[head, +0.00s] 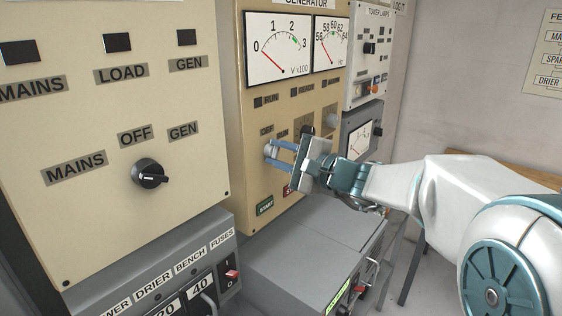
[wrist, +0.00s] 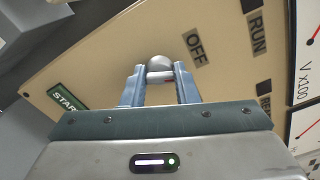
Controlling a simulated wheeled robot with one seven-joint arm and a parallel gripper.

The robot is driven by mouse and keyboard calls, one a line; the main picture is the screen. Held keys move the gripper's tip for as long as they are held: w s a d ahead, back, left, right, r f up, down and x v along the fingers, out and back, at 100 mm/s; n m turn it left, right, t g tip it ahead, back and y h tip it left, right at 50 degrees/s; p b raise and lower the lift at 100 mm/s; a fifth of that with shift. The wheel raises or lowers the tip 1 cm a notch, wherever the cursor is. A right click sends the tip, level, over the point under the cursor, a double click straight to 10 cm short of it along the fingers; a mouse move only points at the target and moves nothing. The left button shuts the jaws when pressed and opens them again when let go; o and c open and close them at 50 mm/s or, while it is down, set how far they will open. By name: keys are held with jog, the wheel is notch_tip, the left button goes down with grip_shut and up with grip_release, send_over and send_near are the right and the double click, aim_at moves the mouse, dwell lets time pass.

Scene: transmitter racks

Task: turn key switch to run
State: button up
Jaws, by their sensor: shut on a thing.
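The key switch (head: 269,149) is a small silver round part on the tan generator panel (head: 262,190), below the OFF label.
A green START button (head: 265,205) is below the switch, with a red button partly hidden by my gripper. Voltage and frequency meters (head: 278,48) are above. A panel with a black selector knob (head: 150,174) stands left. A grey cabinet (head: 300,250) juts out below.

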jog(key=shift+f+m+b, duration=0.1)
jog(key=shift+m+b, duration=0.35)
jog(key=shift+m, duration=3.15)
jog(key=o, duration=1)
jog(key=b+v, duration=0.3)
jog(key=v, duration=1)
jog(key=shift+s+d, duration=0.25)
